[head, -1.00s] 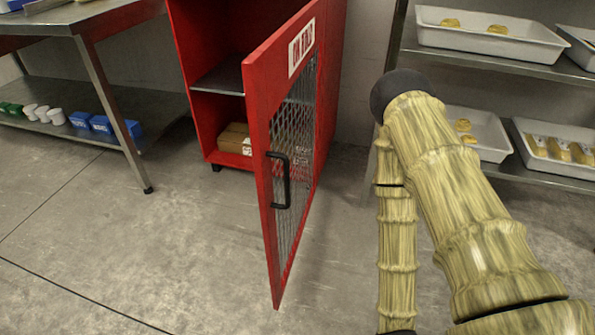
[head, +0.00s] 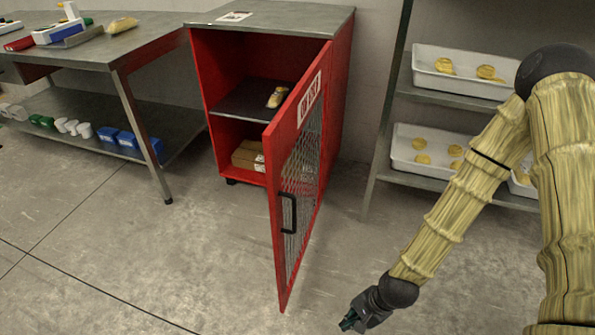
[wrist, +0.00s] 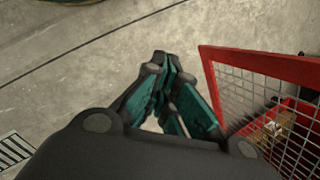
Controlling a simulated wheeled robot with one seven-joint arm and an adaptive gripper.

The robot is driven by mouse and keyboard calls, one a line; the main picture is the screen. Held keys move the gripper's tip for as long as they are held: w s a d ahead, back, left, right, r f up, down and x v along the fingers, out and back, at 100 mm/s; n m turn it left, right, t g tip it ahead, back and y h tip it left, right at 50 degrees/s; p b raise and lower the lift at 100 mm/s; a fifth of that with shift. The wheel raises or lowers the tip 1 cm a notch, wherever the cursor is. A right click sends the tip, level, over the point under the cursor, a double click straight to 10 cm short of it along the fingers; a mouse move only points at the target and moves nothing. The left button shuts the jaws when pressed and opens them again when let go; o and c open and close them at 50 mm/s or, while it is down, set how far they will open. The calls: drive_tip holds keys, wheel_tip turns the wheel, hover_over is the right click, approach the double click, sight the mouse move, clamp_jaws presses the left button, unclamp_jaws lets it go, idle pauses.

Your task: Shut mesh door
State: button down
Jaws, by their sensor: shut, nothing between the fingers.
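The red-framed mesh door (head: 283,190) of the red cabinet (head: 340,85) stands wide open in the head view, hinged on the cabinet's right side and swung out toward me. It has a black handle (head: 289,213) and a white label near its top. My gripper (head: 348,320) is shut and empty, low at the bottom of the head view, to the right of the door's free edge and apart from it. In the wrist view, my gripper's fingertips (wrist: 164,60) are together, with the door's red frame (wrist: 265,58) and mesh to their right.
Inside the cabinet, a packaged item (head: 277,97) lies on the shelf and cardboard boxes (head: 247,155) lie below. A metal table (head: 165,38) stands left. A rack with white trays (head: 425,150) stands right. The floor (head: 130,240) left of the door is clear.

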drive_tip(key=w+a+r+m+t+y+p, duration=0.1)
drive_tip(key=w+r+m+y+p, duration=0.15)
drive_tip(key=w+r+p, duration=0.65)
drive_tip(key=w+a+r+m+y+p, duration=0.15)
drive_tip(key=r+m, duration=0.25)
drive_tip(key=r, duration=1.2)
drive_tip(key=w+a+r+m+t+y+p, duration=0.1)
drive_tip(key=w+r+m+p, duration=0.45)
drive_tip(key=r, duration=0.65)
drive_tip(key=w+a+f+n+p, duration=0.1)
drive_tip(key=w+a+f, duration=0.3)
drive_tip(key=a+f, duration=0.3)
drive_tip(key=shift+w+a+n, duration=0.2)
drive_tip(key=shift+a+n, duration=0.1)
drive_tip(key=shift+a, duration=1.65)
